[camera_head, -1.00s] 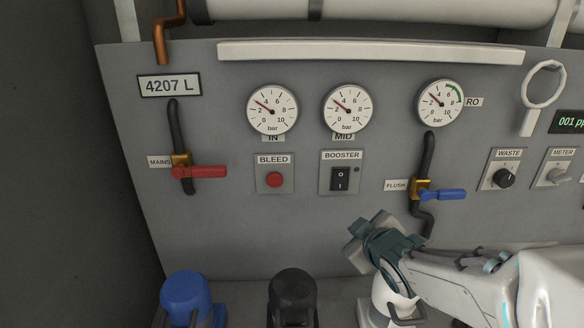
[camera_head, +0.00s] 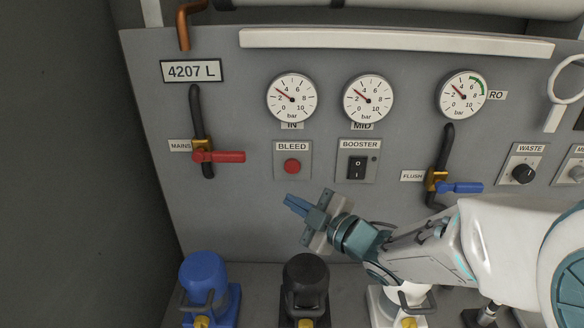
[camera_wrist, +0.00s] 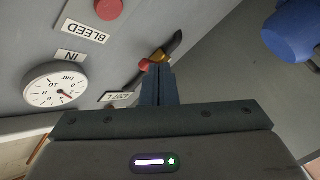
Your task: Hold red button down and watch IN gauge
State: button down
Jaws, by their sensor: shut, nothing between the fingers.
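The red button (camera_head: 292,166) sits on the BLEED plate (camera_head: 279,175) on the grey panel. It also shows at the top of the wrist view (camera_wrist: 109,9). The IN gauge (camera_head: 292,97) is a round white dial above it, its needle near 2 to 3 bar; the wrist view shows this gauge (camera_wrist: 56,87) upside down. My gripper (camera_head: 288,198) is shut and empty, its blue fingers below the red button in the head view. The fingers (camera_wrist: 159,70) look closed together in the wrist view. They appear apart from the button.
The MID gauge (camera_head: 368,100) and BOOSTER switch (camera_head: 357,167) are to the right. The red-handled MAINS valve (camera_head: 218,157) is to the left. Blue (camera_head: 204,275) and black (camera_head: 306,275) units stand below the panel.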

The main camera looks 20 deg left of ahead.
aim_at(286, 169)
jog(key=shift+w+a+p, duration=0.25)
jog(key=shift+w+a, duration=0.1)
jog(key=shift+w, duration=1.1)
jog(key=shift+w+a+p, duration=0.3)
jog(key=shift+w, duration=1.1)
jog(key=shift+w+a+p, duration=0.25)
jog(key=shift+w+a, duration=0.1)
jog(key=shift+w, duration=1.1)
jog(key=shift+w+a, duration=0.1)
jog(key=shift+w, duration=0.25)
jog(key=shift+w+a+b, duration=0.1)
jog(key=shift+w+b, duration=0.3)
jog(key=shift+w, duration=0.15)
dwell(1.2)
jog(key=shift+s, duration=0.1)
dwell(0.8)
jog(key=shift+s+d+b, duration=0.2)
jog(key=shift+s+b, duration=0.25)
jog(key=shift+s, duration=0.35)
jog(key=shift+s, duration=0.1)
